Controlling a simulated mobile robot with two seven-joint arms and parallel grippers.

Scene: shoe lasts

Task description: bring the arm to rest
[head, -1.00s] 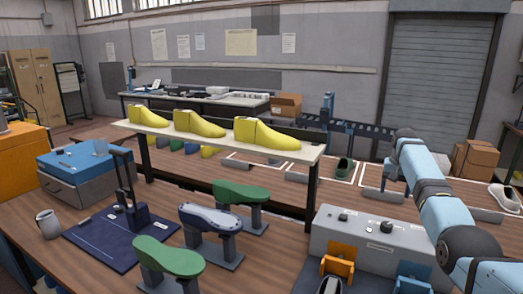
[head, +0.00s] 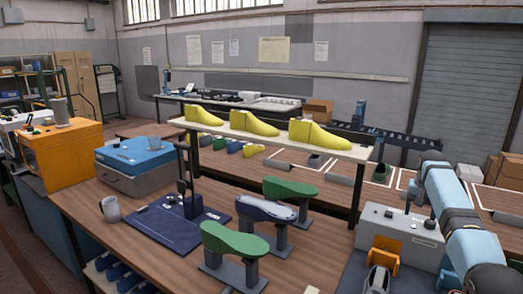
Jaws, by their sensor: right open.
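My right arm (head: 447,205) comes in from the lower right and reaches up and away, past the grey control box. My left arm and left gripper are not in view. Three yellow lasts (head: 255,127) stand in a row on the raised white shelf (head: 345,148).
The grey control box (head: 400,236) and an orange holder (head: 383,262) stand close to my right arm. An orange cabinet (head: 62,150) stands far left.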

